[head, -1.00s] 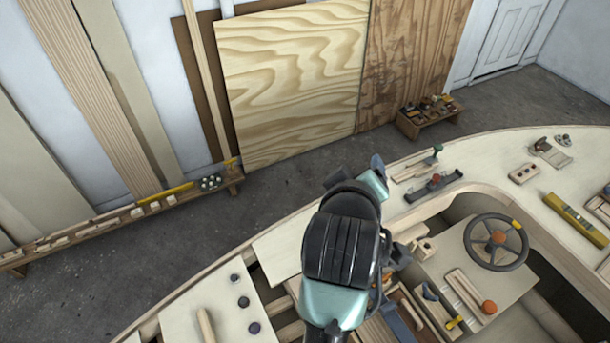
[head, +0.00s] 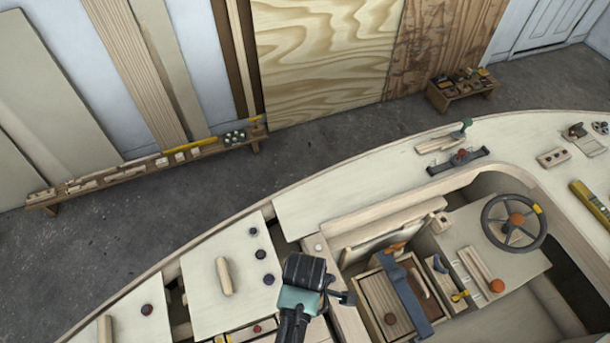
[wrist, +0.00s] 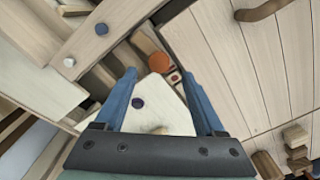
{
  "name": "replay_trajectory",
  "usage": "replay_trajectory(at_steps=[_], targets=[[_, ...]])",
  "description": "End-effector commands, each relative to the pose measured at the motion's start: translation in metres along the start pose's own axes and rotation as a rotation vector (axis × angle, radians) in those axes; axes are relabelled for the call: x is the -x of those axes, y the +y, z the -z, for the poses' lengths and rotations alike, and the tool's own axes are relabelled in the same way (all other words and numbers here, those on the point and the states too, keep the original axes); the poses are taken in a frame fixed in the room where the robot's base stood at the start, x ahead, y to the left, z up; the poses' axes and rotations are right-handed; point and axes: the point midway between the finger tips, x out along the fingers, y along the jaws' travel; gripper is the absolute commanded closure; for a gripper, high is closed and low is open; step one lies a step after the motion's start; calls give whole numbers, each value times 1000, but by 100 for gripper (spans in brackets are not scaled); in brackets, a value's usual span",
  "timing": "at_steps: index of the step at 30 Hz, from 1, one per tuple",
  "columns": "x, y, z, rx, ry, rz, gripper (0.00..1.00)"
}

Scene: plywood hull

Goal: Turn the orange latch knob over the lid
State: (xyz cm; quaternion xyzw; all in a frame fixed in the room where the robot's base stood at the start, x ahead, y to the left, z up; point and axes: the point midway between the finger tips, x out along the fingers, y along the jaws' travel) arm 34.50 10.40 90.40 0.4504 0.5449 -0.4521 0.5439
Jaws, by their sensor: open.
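In the wrist view an orange round knob (wrist: 158,62) shows just beyond the fingertips, between them in the picture. It lies beside the edge of a pale planked lid (wrist: 235,65), which has a curved brown handle (wrist: 262,10). My gripper (wrist: 160,74) has its two blue fingers apart, with nothing held between them. I cannot tell the gap to the knob. In the head view my dark wrist (head: 304,270) is over the boat's deck, left of a planked panel (head: 374,297).
A blue-grey bar (head: 411,305) crosses the planked panel. A pale board with dark knobs (head: 222,262) lies to the left.

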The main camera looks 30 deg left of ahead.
Motion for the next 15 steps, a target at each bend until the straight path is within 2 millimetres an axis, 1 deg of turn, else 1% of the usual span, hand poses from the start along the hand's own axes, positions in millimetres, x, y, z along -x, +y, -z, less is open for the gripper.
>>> replay_trajectory(at_steps=[1,3,6,10,15], targets=[[-9,0,0,-1,0,2,29],[-20,0,0,-1,0,2,29],[-32,1,0,0,0,-1,29],[-41,1,0,0,1,-2,29],[-44,1,0,-1,1,-4,29]])
